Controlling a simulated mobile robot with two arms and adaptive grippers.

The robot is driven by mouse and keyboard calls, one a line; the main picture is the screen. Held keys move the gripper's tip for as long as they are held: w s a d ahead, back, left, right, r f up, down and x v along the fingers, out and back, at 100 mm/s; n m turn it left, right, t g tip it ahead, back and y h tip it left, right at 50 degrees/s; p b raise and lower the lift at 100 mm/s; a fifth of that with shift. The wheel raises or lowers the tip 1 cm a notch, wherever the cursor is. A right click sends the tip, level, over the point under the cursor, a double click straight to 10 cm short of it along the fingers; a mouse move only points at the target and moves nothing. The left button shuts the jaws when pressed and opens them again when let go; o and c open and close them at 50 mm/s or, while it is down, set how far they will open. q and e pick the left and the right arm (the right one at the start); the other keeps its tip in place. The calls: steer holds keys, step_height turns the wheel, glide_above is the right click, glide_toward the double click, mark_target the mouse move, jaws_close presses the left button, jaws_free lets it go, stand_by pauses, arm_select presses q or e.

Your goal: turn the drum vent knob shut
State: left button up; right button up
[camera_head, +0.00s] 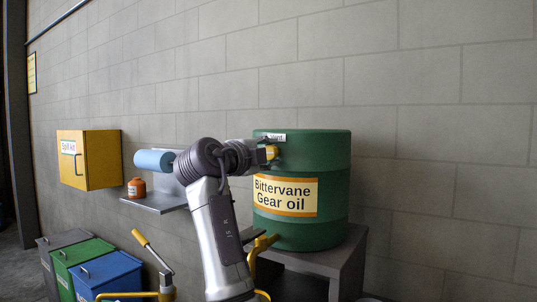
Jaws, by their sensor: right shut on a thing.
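A green drum (335,190) with a yellow "Bittervane Gear oil" label stands upright on a grey stand. The drum vent knob (271,153) is a small yellow piece at the upper left of the drum's front, under a small white tag that is partly covered. My right gripper (263,151) is at the knob and shut on it. The wrist and dark joint hide most of the fingers, and I cannot tell the knob's angle. My left gripper is out of view.
A wall shelf (152,203) with an orange jar (137,187) is left of my arm, near a blue roll (153,160). A yellow spill kit box (101,160) hangs further left, above several bins. Yellow-handled equipment (140,237) stands low in front. The wall right of the drum is clear.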

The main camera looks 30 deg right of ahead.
steer(key=shift+f+m, duration=0.1)
steer(key=shift+m, duration=0.4)
steer(key=o, duration=1.2)
steer(key=shift+c, duration=0.2)
steer(key=v, duration=1.2)
